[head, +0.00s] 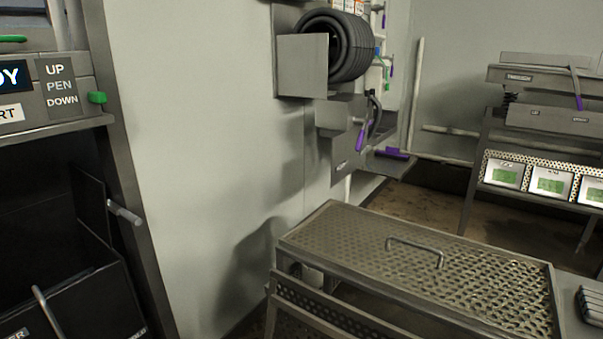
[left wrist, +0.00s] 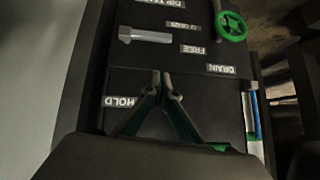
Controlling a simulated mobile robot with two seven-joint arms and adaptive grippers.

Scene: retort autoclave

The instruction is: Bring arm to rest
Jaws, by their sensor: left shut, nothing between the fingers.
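My left gripper (left wrist: 167,88) shows in the left wrist view, its two fingers close together at the tips with nothing between them. It is in front of a dark panel (left wrist: 225,95) with labels such as HOLD and DRAIN; I cannot tell the gap between them. Neither of my grippers shows in the head view. My right gripper is in no view.
A perforated metal table (head: 415,262) with a handle stands at the lower right in the head view. A hose reel (head: 345,45) juts from the pale wall. A dark cabinet (head: 60,220) is at the left. A green handwheel (left wrist: 231,26) is on the panel.

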